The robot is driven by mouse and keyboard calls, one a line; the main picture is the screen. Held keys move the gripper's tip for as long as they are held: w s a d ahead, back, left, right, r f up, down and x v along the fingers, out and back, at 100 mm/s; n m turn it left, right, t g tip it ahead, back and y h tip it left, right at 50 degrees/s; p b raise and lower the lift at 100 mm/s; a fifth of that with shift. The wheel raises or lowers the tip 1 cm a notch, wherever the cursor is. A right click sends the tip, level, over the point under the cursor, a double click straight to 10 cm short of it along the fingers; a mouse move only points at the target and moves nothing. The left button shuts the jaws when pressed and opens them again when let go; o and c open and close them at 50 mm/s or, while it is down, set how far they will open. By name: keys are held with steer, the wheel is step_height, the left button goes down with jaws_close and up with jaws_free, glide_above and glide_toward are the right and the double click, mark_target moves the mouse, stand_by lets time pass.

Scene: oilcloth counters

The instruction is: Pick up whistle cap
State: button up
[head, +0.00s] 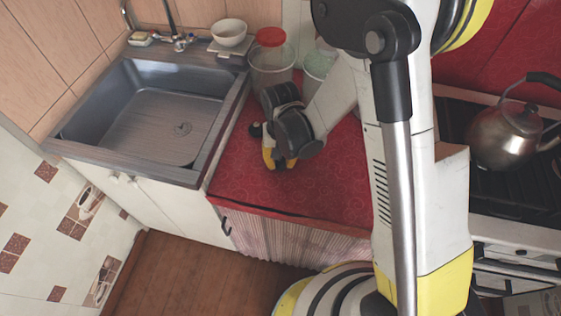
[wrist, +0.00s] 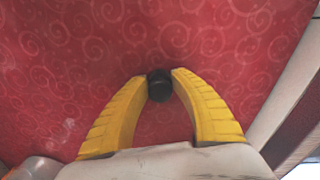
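The whistle cap (wrist: 160,86) is a small, dark, rounded piece over the red patterned counter in the wrist view. My gripper (wrist: 161,80) has its two yellow fingers closed in on the cap, with a fingertip against each side. In the head view my gripper (head: 277,160) is low over the red counter (head: 315,185), just right of the sink, pointing down. I cannot pick out the cap there. Whether the cap rests on the counter or is slightly raised, I cannot tell.
A metal sink (head: 190,168) lies left of the counter. A clear container with a red lid (head: 271,38) and a white bowl (head: 229,32) stand behind. A metal kettle (head: 505,135) sits on the stove at right. The counter's front is clear.

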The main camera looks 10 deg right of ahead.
steer(key=shift+c, duration=1.2)
steer(key=shift+r+p, duration=0.3)
steer(key=shift+r, duration=0.3)
steer(key=r+p, duration=0.1)
steer(key=r, duration=0.1)
steer(key=d+r+p, duration=0.1)
steer(key=r, duration=0.1)
steer(key=shift+s+d, duration=0.1)
steer(key=shift+s, duration=0.1)
steer(key=s+d+r+p, duration=0.3)
steer(key=d+r, duration=0.3)
steer(key=d, duration=0.3)
steer(key=w+d, duration=0.1)
steer(key=w, duration=0.1)
steer(key=w+d+r, duration=0.1)
steer(key=w, duration=0.1)
steer(key=w+d+r+b, duration=0.1)
steer(key=w, duration=0.1)
steer(key=shift+d+r, duration=0.15)
steer(key=shift+d+r, duration=0.1)
